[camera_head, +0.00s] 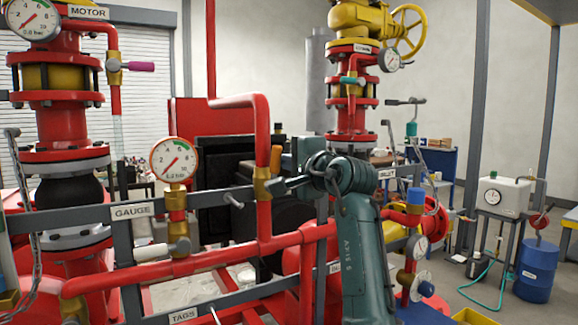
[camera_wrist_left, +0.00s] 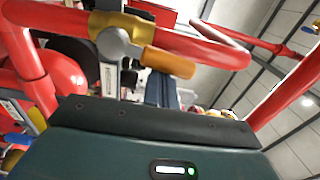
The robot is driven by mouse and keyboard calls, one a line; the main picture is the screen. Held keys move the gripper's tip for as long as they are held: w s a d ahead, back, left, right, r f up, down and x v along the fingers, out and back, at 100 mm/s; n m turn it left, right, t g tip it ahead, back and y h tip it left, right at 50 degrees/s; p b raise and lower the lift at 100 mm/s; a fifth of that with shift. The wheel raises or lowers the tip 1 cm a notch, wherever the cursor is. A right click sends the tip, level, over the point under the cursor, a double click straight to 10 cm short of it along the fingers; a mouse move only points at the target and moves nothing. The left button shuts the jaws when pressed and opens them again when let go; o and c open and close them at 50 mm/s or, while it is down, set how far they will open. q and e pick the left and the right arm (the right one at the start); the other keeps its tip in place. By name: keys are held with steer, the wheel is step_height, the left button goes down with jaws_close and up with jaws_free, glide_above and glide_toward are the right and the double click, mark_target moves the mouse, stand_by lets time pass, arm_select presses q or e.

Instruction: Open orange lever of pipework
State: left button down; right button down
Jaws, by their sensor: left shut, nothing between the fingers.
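My right gripper is not in view.
A gauge (camera_head: 173,160) and a valve with a white handle (camera_head: 165,250) stand to the left. A grey rail with a GAUGE label (camera_head: 131,211) crosses in front. A purple lever (camera_head: 139,66) is at upper left. Red pipe (camera_head: 200,262) runs below the valve.

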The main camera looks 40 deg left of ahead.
arm_select(q)
steer(key=v, duration=0.9)
steer(key=shift+w, duration=0.25)
stand_by(0.6)
steer(key=shift+d+r, duration=0.1)
steer(key=shift+d, duration=0.05)
stand_by(0.3)
